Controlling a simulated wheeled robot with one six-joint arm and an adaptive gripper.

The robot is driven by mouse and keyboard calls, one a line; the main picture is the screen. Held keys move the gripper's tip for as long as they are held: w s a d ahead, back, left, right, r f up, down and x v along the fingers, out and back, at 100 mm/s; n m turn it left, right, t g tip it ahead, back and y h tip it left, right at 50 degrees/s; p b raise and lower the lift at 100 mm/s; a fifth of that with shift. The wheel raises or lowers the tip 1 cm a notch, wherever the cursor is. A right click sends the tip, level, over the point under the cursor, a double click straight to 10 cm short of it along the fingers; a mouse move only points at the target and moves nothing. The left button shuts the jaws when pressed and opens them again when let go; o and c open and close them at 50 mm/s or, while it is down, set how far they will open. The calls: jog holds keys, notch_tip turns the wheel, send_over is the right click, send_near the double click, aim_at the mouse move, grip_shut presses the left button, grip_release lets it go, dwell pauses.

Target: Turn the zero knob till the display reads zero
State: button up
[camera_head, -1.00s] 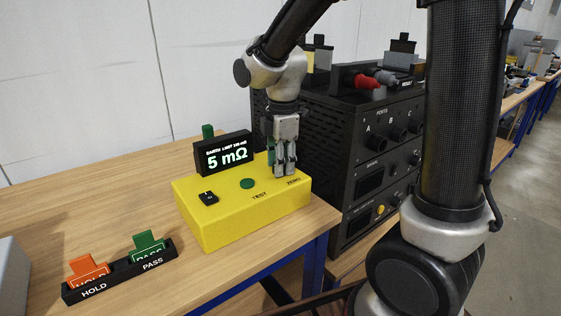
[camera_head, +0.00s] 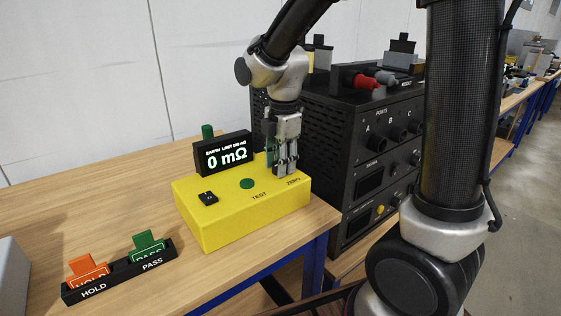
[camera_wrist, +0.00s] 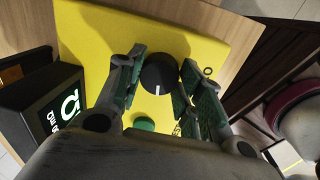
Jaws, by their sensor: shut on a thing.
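The yellow tester box (camera_head: 225,220) stands on the wooden bench, with the label ZERO at its right end. Its black display (camera_head: 224,154) reads 0 mΩ; part of it also shows in the wrist view (camera_wrist: 50,112). My gripper (camera_head: 286,170) points down over the right end of the box. In the wrist view the black zero knob (camera_wrist: 158,74) with a white pointer line sits between the fingers of my gripper (camera_wrist: 160,80), which are shut on it. A green TEST button (camera_head: 247,184) is left of the gripper.
A black rotary switch (camera_head: 208,198) is on the left of the box. A black holder (camera_head: 120,272) with an orange HOLD tag (camera_head: 88,270) and a green PASS tag (camera_head: 148,245) lies front left. A black rack (camera_head: 350,150) stands close to the right.

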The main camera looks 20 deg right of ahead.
jog(key=o, duration=1)
jog(key=r, duration=1.2)
jog(key=shift+s+d, duration=0.15)
jog(key=shift+s, duration=0.25)
jog(key=m, duration=1.3)
send_near(287, 176)
jog(key=s+d+r, duration=0.3)
jog(key=s+d, duration=0.1)
jog(key=s+d+m+t, duration=0.1)
jog(key=s+d+m, duration=0.1)
jog(key=s+d, duration=0.1)
jog(key=s+d+m+t, duration=0.1)
jog(key=s+d+m, duration=0.2)
jog(key=s, duration=0.2)
jog(key=s+d+m+t, duration=0.1)
jog(key=s+d+m, duration=0.2)
jog(key=shift+s+d+r+t, duration=0.3)
jog(key=shift+s+d, duration=0.05)
jog(key=shift+s, duration=0.05)
